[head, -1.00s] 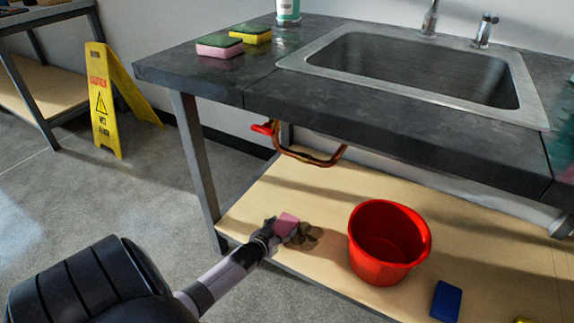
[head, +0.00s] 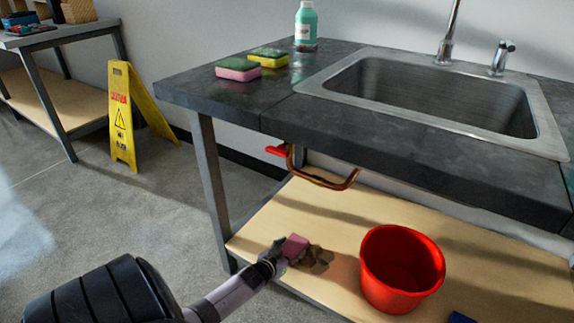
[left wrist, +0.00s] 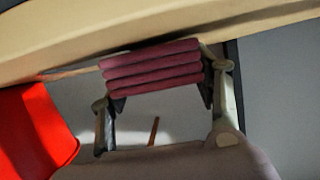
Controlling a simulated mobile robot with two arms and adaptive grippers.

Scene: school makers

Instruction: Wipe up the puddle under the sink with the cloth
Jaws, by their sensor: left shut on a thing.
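A folded pink cloth (head: 294,246) is held in my left gripper (head: 281,252) at the front left of the lower shelf under the sink (head: 430,95). In the left wrist view the cloth (left wrist: 152,68) shows as several stacked dark pink folds between the two fingers. A brown puddle (head: 319,259) lies on the wooden shelf just right of the cloth, and the cloth and fingers hide part of it. I cannot tell whether the cloth touches the shelf. My right gripper is out of view.
A red bucket (head: 402,268) stands on the shelf (head: 345,220) right of the puddle. A copper pipe with a red handle (head: 320,180) hangs above. A table leg (head: 211,190) stands at left. Sponges (head: 238,69) and a green bottle (head: 306,25) are on the counter. A yellow sign (head: 124,118) stands on the floor.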

